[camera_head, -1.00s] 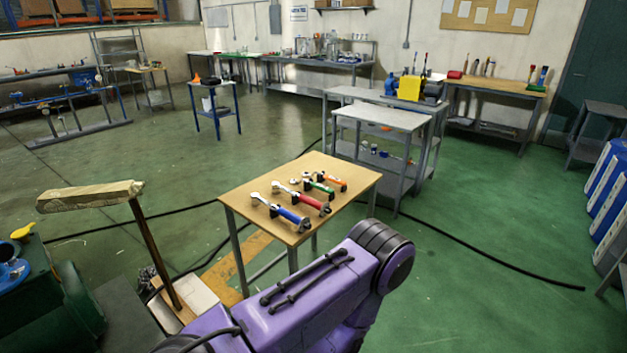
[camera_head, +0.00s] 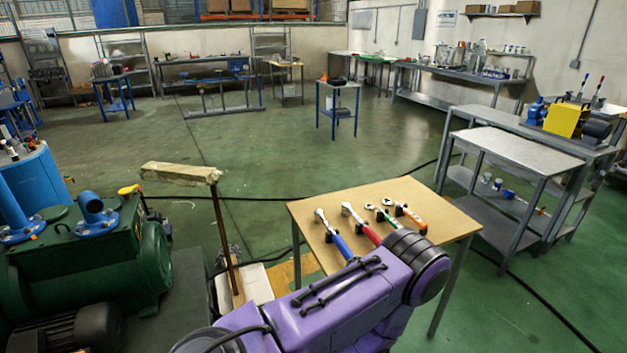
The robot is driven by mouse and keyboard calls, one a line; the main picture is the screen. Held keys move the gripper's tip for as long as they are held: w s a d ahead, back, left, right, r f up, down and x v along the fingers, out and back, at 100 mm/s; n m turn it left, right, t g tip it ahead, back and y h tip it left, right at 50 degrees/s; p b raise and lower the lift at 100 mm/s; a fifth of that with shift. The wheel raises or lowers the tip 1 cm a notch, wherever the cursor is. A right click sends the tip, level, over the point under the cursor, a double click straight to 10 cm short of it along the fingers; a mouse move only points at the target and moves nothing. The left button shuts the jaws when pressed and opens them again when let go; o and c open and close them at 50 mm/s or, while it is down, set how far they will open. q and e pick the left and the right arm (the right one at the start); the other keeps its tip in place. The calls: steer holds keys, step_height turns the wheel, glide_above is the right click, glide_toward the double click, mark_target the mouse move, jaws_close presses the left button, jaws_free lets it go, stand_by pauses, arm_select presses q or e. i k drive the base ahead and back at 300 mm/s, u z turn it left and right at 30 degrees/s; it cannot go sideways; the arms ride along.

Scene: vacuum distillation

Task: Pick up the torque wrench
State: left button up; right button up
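Several wrench-like tools with coloured handles lie side by side on a small wooden-topped table (camera_head: 450,218). They are a blue-handled one (camera_head: 340,244), a red-handled one (camera_head: 371,235), a green-handled one (camera_head: 387,219) and an orange-handled one (camera_head: 414,219). Their metal heads point toward the far left. I cannot tell for certain which is the torque wrench. A purple arm of mine reaches in from the bottom and covers the table's near edge and the lower handles. Neither gripper is in view, and no tool is visibly held.
A post with a wooden top (camera_head: 180,173) stands left of the table. A green pump-like machine (camera_head: 85,265) is at the left. A grey metal table (camera_head: 520,150) stands behind right. A black cable crosses the floor. Green floor beyond the table is open.

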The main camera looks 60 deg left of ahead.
mark_target(347, 255)
steer(key=u, duration=0.8)
steer(key=i, duration=0.8)
steer(key=u, duration=0.8)
